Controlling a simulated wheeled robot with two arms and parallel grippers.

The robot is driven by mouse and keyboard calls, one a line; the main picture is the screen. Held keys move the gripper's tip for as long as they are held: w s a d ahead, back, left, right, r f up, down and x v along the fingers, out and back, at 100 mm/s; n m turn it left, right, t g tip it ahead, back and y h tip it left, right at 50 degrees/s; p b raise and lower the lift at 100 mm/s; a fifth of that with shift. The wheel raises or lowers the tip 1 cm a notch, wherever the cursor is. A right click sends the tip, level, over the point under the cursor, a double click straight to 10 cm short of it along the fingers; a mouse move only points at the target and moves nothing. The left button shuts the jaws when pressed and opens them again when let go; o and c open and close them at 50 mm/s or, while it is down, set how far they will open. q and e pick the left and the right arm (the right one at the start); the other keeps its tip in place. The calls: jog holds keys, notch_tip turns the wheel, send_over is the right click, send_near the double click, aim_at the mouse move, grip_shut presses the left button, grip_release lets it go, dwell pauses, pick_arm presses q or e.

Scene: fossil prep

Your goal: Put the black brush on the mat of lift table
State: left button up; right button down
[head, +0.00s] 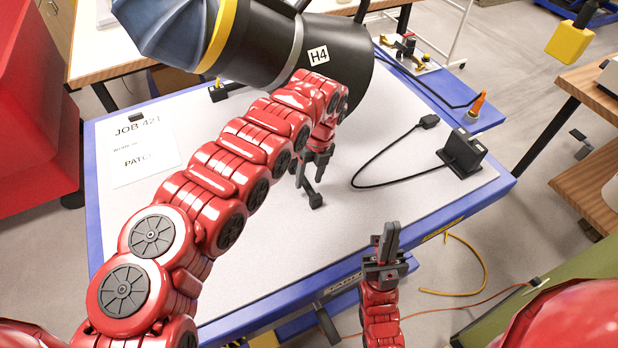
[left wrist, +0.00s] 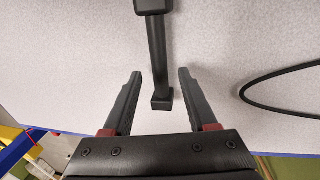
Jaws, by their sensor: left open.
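A black bar (head: 315,201) with a block at its end, apparently the black brush, is over the pale mat (head: 250,235) of the blue-edged lift table. No bristles can be made out. In the left wrist view the brush (left wrist: 158,50) has a thin handle, a wider block at the top edge and a small block at its near end. My left gripper (head: 310,179) is open above the mat, and the handle lies between its fingers in the wrist view; contact is not visible. My right gripper (head: 389,230), fingers together and seemingly empty, is at the table's front edge.
A large black cylinder marked H4 (head: 330,50) hangs over the table's back. A black box (head: 462,152) with a looped cable stands at the right. A paper sheet (head: 145,150) lies at the left. The mat's front middle is clear.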

pick_arm(q)
notch_tip(320, 180, up, 11)
jog(key=d+b, duration=0.1)
jog(key=b, duration=0.2)
jog(key=shift+w+d+b, duration=0.3)
jog(key=shift+w+d, duration=0.1)
jog(key=shift+w, duration=0.05)
jog(key=shift+r, duration=0.1)
